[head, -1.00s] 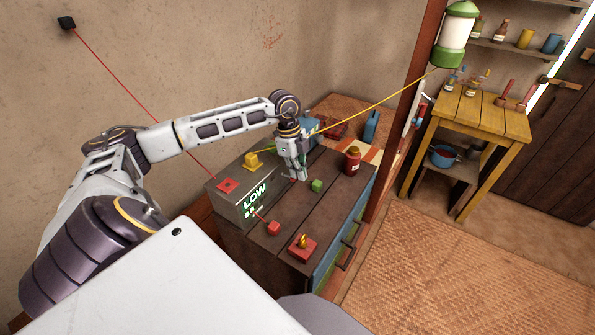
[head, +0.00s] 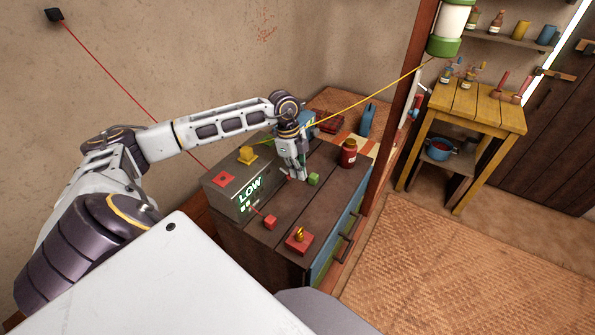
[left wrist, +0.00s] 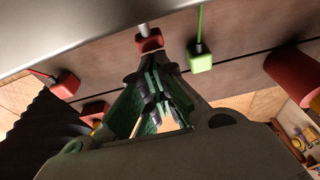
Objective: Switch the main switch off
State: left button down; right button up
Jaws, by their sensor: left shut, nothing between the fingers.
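A red block with a yellow knob (head: 298,240), which looks like a switch, sits on the dark wooden chest (head: 262,236) near its front edge. A grey box (head: 236,195) on the chest shows a green "LOW" display and has a red square on top. My left gripper (head: 299,179) points down over the chest, shut and empty, beside a green block (head: 313,179). In the left wrist view, the fingertips (left wrist: 157,90) are near a corded red block (left wrist: 150,40) and the corded green block (left wrist: 200,58). The switch-like block is partly hidden there. My right gripper is not in view.
Another red block (head: 270,222) lies before the box, and a red jar (head: 348,152) stands behind the green block. A yellow block (head: 246,154) is on the box. A wooden post (head: 398,130) rises beyond the chest's right side.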

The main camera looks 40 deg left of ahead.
pick_arm(q)
jog(key=shift+a+r, duration=0.25)
jog(key=shift+a, duration=0.4)
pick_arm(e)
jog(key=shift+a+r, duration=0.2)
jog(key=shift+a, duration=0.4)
pick_arm(q)
jog(key=shift+a+r, duration=0.1)
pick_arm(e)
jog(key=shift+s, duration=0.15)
